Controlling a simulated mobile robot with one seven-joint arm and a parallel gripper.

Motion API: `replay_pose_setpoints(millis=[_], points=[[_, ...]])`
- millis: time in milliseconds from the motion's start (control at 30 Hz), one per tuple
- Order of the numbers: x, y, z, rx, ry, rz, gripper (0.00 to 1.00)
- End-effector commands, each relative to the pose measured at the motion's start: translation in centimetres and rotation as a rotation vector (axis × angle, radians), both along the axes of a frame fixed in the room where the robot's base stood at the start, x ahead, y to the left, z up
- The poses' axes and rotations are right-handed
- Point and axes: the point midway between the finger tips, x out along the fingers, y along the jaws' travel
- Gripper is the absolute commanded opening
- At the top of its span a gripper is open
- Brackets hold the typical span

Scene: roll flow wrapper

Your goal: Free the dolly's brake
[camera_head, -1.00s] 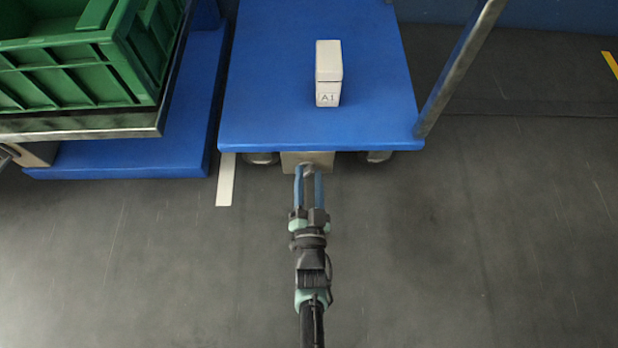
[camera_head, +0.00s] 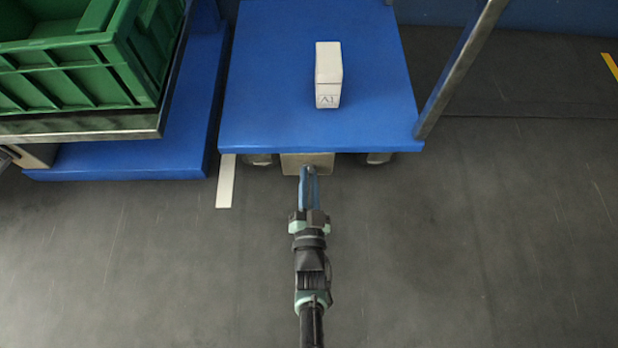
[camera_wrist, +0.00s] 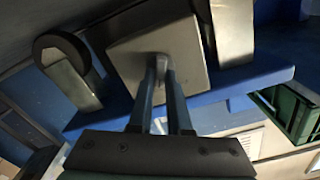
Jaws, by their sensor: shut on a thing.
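The blue dolly (camera_head: 260,75) stands at the upper middle of the head view, with a white box marked A1 (camera_head: 328,75) on its deck. A light beige brake housing (camera_head: 322,164) shows under the dolly's front edge; in the wrist view it is a square plate (camera_wrist: 180,50). My gripper (camera_head: 307,170) reaches to this housing from the front. In the wrist view my gripper's fingers (camera_wrist: 162,65) are closed together on a small grey knob (camera_wrist: 158,56) at the plate. The fingers mostly hide the knob.
Dolly wheels (camera_head: 380,158) stand either side of the housing. A metal handle post (camera_head: 455,75) rises at the dolly's right. A green crate (camera_head: 75,75) sits on a rack at left. A white floor strip (camera_head: 226,182) lies near the dolly. The floor in front is clear.

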Motion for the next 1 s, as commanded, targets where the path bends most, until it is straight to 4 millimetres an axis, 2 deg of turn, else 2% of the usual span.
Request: replay_pose_setpoints(millis=[1000], points=[[-0.14, 0.42, -0.09, -0.843, 0.002, 0.002, 0.0]])
